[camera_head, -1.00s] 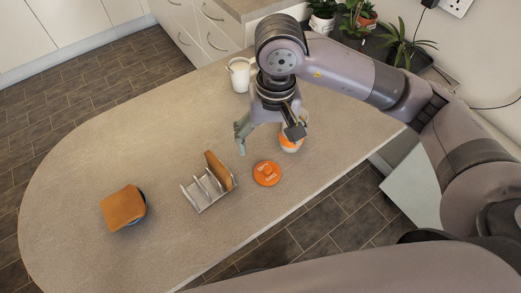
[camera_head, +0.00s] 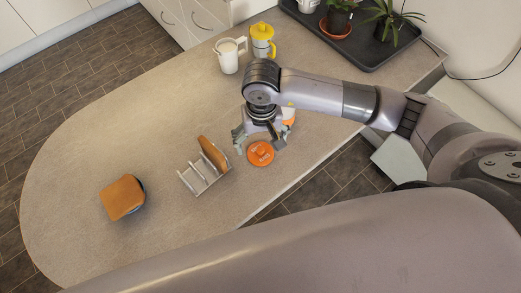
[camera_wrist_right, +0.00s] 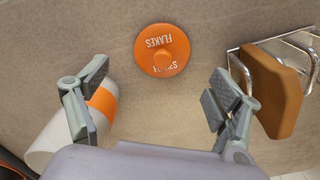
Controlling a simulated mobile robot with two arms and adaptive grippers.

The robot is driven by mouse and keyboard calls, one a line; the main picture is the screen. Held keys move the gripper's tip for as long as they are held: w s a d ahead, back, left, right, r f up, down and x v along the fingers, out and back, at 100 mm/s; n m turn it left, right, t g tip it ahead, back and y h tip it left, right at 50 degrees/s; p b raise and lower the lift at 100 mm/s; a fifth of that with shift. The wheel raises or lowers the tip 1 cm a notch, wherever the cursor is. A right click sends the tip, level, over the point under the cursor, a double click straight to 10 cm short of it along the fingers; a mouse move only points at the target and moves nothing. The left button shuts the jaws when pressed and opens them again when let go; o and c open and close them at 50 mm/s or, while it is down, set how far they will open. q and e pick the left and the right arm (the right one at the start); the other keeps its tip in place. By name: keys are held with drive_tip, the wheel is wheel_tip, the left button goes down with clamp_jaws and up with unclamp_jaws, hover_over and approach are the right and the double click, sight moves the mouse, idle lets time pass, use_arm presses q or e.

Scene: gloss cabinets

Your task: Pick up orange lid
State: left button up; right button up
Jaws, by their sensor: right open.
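The orange lid (camera_head: 260,153) lies flat on the counter, right of the toast rack. In the right wrist view the lid (camera_wrist_right: 162,50) shows white lettering reading "FLAKES" and a small round knob. My right gripper (camera_head: 259,143) is open and empty, low over the counter close to the lid. In the right wrist view its fingers (camera_wrist_right: 157,100) are spread wide, with the lid ahead, beyond the fingertips. My left gripper is not in view.
A metal toast rack (camera_head: 199,181) with a slice of toast (camera_head: 213,155) stands left of the lid. Another toast slice (camera_head: 122,197) lies further left on a dark item.

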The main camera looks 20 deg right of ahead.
sight(261, 150)
wheel_tip(261, 150, down, 4)
drive_tip(key=shift+s+a+r+p, duration=0.15)
drive_tip(key=shift+p, duration=0.5)
drive_tip(key=shift+f, duration=0.55)
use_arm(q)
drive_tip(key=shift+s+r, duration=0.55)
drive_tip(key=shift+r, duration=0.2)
use_arm(e)
drive_tip(key=c, duration=1.1)
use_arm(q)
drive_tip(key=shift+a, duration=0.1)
